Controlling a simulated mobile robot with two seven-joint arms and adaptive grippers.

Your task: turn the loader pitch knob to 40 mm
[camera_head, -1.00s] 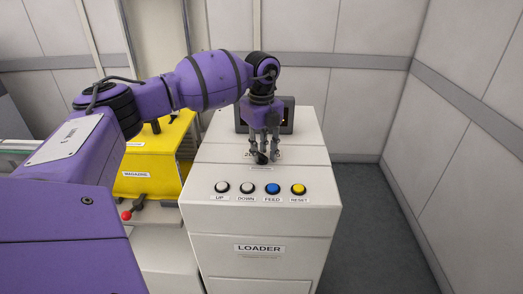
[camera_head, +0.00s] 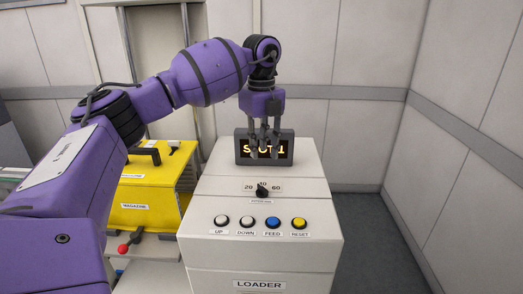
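The loader pitch knob (camera_head: 262,191) is a small black knob on the sloping top of the white loader cabinet (camera_head: 315,219). The marks 20, 40 and 60 stand in an arc around it. Its pointer seems to face roughly up toward the 40, but it is too small to read exactly. My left gripper (camera_head: 264,153) hangs fingers down above and behind the knob, clear of it. Its fingers are apart with nothing between them. They partly cover the display. My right gripper is not in view.
A dark display (camera_head: 287,151) with orange text, apparently SLOT 1, stands at the back of the cabinet. Buttons UP (camera_head: 222,221), DOWN (camera_head: 247,222), FEED (camera_head: 273,222) and RESET (camera_head: 299,222) line the front. A yellow magazine box (camera_head: 150,217) is at left. Floor at right is clear.

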